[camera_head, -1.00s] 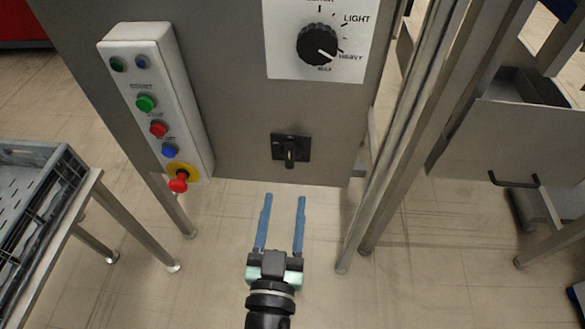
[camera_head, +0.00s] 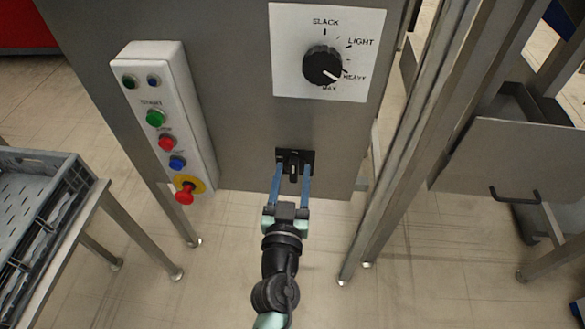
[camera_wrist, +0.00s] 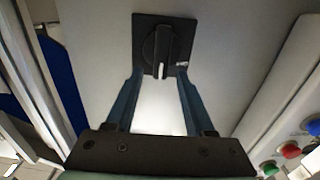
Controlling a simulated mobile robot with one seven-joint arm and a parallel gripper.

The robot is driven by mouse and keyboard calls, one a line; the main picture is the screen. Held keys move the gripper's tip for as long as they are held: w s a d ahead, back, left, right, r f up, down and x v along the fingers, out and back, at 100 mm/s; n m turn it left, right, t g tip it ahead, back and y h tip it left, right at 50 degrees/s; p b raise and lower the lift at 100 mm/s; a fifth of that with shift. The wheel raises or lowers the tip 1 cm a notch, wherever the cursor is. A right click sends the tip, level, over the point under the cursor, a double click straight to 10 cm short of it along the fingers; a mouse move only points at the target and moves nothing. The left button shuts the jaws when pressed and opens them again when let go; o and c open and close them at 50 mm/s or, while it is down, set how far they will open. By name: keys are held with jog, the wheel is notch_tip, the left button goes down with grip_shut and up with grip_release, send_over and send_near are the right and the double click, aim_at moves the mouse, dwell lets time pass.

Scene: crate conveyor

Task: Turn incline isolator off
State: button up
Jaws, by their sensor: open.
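The isolator is a black rotary switch (camera_head: 294,157) on a square black plate, low on the grey cabinet panel. Its handle stands upright in the head view. In the wrist view the switch (camera_wrist: 162,46) is at the top centre, its pale-edged handle pointing along the picture's vertical. My gripper (camera_head: 292,168) is open, with its two blue fingers on either side of the handle in the head view. In the wrist view the fingertips (camera_wrist: 159,72) are at the plate's lower corners. I cannot tell whether they touch it. Nothing is between the fingers except the handle.
A tension dial (camera_head: 322,66) on a white plate sits above the switch. A white button box (camera_head: 181,108) with a red emergency stop (camera_head: 185,192) is to the left. Metal posts (camera_head: 408,150) stand close on the right. A grey crate (camera_head: 75,190) is at the left.

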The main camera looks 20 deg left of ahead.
jog(key=shift+w+a, duration=0.15)
jog(key=shift+w, duration=0.3)
grip_shut()
